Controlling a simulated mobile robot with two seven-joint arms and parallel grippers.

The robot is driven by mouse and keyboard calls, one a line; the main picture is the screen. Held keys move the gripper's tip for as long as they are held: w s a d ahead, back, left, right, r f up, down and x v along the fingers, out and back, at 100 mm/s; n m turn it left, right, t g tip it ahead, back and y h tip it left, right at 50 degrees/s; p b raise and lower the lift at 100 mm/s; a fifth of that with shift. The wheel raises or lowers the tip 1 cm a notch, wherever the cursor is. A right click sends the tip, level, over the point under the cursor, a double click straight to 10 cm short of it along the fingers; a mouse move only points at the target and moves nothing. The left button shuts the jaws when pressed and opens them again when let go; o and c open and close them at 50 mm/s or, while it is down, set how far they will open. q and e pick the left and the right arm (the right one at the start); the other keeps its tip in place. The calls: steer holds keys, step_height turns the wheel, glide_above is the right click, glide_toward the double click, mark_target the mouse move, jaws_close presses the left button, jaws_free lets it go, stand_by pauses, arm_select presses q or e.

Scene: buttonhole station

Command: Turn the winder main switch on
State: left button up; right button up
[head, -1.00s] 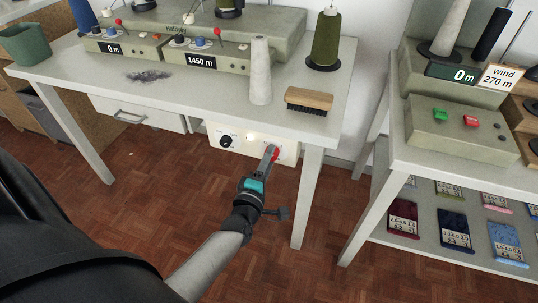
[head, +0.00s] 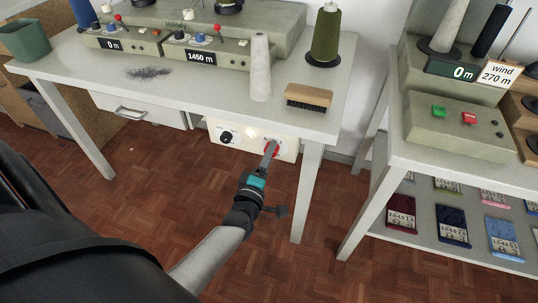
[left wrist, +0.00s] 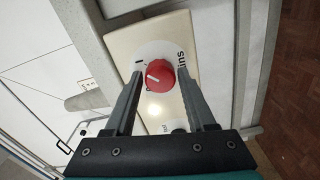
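The main switch is a red round knob (head: 267,151) on a cream panel (head: 288,152) under the front edge of the winder table. In the left wrist view the knob (left wrist: 160,75) has a white pointer line and sits on a white disc with a partly hidden label ending in "ains". My left gripper (head: 270,150) reaches the panel at the knob. In the left wrist view its two fingers (left wrist: 161,84) are apart, one on each side of the knob, with small gaps visible. My right gripper is not in view.
A black knob (head: 226,137) and a bright lamp (head: 250,133) are on the same panel, left of the red knob. A table leg (head: 307,190) stands close to the right. A drawer (head: 140,110) hangs to the left. The floor below is clear.

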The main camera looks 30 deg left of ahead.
arm_select(q)
steer(key=o, duration=0.3)
steer(key=p+v, duration=0.3)
steer(key=v, duration=1.2)
steer(key=shift+s, duration=0.2)
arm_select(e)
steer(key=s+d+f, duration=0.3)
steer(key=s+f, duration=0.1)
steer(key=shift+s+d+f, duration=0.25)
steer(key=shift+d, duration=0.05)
